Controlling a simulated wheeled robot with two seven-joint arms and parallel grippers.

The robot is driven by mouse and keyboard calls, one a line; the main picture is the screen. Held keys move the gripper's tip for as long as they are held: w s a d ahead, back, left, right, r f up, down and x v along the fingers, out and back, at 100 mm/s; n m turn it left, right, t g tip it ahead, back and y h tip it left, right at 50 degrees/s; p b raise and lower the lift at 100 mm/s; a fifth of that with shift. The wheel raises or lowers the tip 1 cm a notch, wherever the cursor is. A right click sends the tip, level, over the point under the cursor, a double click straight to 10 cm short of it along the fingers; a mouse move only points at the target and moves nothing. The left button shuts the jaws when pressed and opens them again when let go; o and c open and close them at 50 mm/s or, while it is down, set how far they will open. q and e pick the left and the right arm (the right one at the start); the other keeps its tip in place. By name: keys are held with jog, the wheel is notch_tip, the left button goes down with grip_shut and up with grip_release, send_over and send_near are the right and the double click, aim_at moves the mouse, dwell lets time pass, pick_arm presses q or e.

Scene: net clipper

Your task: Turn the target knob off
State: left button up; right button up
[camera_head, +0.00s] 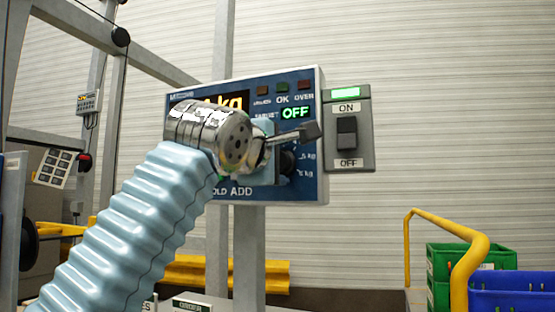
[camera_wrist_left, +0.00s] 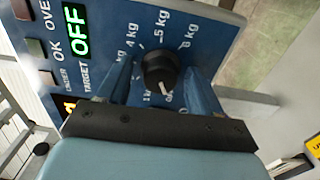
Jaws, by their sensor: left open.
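The target knob (camera_head: 288,161) is a round black dial on the blue scale panel (camera_head: 312,187), partly hidden by my left gripper in the head view. In the left wrist view the knob (camera_wrist_left: 160,69) is ringed by kg labels, and its white mark points toward the bottom of the picture. The green TARGET display (camera_head: 296,112) reads OFF. My left gripper (camera_head: 283,145) is open at the panel. In the left wrist view its blue fingers (camera_wrist_left: 160,80) stand on both sides of the knob; I cannot tell whether they touch it. My right gripper is not in view.
A grey ON/OFF switch box (camera_head: 361,160) with a lit green lamp is right of the panel. A yellow rail (camera_head: 470,255) and green (camera_head: 490,255) and blue crates (camera_head: 512,290) stand at the lower right. A grey post (camera_head: 249,250) stands below the panel.

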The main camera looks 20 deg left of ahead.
pick_arm(q)
jog(key=shift+s, duration=0.1)
jog(key=s+b, duration=0.2)
jog(key=s, duration=1.1)
jog(key=shift+s+d, duration=0.3)
jog(key=shift+d, duration=0.1)
